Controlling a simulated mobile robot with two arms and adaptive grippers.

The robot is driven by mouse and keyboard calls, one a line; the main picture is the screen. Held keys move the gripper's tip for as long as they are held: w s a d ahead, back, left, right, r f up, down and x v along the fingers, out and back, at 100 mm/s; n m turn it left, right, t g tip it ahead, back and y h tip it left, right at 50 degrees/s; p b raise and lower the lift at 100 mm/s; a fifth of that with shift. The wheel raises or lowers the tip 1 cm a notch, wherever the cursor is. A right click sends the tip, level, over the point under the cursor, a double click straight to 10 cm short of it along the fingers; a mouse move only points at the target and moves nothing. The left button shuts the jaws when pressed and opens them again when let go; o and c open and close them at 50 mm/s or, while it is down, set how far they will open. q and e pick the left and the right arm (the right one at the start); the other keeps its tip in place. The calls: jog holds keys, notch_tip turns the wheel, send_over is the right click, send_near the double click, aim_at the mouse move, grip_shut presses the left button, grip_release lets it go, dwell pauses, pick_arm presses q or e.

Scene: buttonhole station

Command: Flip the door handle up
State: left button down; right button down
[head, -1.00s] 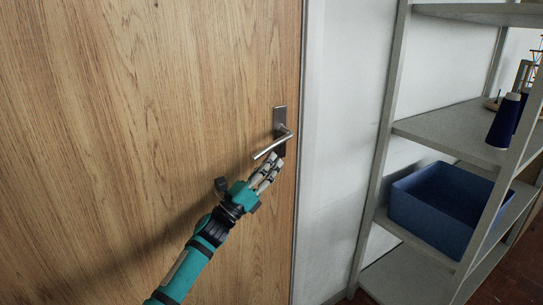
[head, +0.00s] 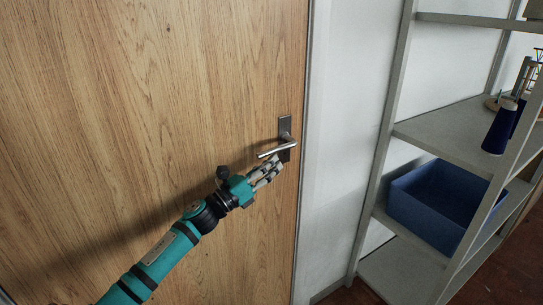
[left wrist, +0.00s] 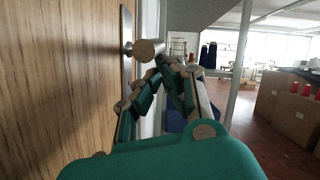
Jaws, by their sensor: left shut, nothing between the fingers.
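The wooden door (head: 160,70) fills the left of the head view. In the left wrist view the lever's round end (left wrist: 148,51) shows just above and beside the closed fingertips (left wrist: 168,62). I cannot tell whether they touch it. My right gripper is not in view.
A grey metal shelf (head: 455,125) stands right of the door, with a blue bin (head: 436,203) on a lower level and dark thread cones (head: 498,128) above. White wall (head: 345,110) lies between door and shelf.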

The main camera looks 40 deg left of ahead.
pick_arm(q)
jog(key=shift+p, duration=0.35)
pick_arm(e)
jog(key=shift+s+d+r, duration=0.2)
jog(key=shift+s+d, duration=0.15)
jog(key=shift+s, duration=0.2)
pick_arm(q)
jog(key=shift+s, duration=0.15)
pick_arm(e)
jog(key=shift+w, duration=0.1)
pick_arm(q)
jog(key=v, duration=1.2)
jog(key=shift+r, duration=0.3)
